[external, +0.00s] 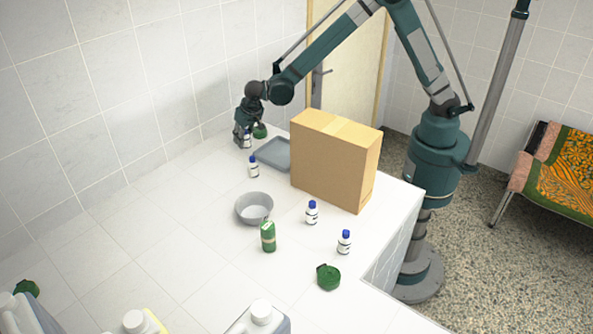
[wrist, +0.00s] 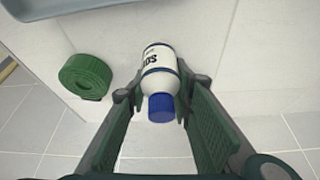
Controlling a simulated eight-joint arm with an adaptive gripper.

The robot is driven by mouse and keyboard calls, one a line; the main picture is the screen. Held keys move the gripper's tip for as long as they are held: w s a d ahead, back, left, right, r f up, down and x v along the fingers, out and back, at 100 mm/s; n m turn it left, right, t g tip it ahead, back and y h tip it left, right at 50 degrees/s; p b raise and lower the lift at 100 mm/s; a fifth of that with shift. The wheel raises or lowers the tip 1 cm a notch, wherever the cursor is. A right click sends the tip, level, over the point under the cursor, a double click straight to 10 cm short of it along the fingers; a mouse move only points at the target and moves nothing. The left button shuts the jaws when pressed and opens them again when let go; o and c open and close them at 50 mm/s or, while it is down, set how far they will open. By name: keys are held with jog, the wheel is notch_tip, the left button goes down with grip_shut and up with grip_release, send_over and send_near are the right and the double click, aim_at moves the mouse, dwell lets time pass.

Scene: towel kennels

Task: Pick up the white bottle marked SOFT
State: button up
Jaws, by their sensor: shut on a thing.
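A white bottle (wrist: 160,68) with a blue cap lies between my fingers in the wrist view. Dark lettering shows on its label, but it is partly turned away and I cannot read it surely. My gripper (wrist: 157,92) is shut on this bottle, with a finger on each side. In the external view my gripper (external: 243,140) is at the far left end of the white counter, by the wall. I cannot tell whether the bottle is off the counter. Similar blue-capped white bottles stand at the tray's near side (external: 253,168), mid-counter (external: 312,213) and near the right edge (external: 344,243).
A green roll (wrist: 85,76) lies beside the held bottle. A grey tray (external: 270,153) and a tall cardboard box (external: 335,160) stand to its right. A grey bowl (external: 254,208), a green can (external: 268,236) and another green roll (external: 328,278) are nearer.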

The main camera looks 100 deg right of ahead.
jog(key=shift+r, duration=0.1)
notch_tip(320, 180, up, 10)
dwell(0.8)
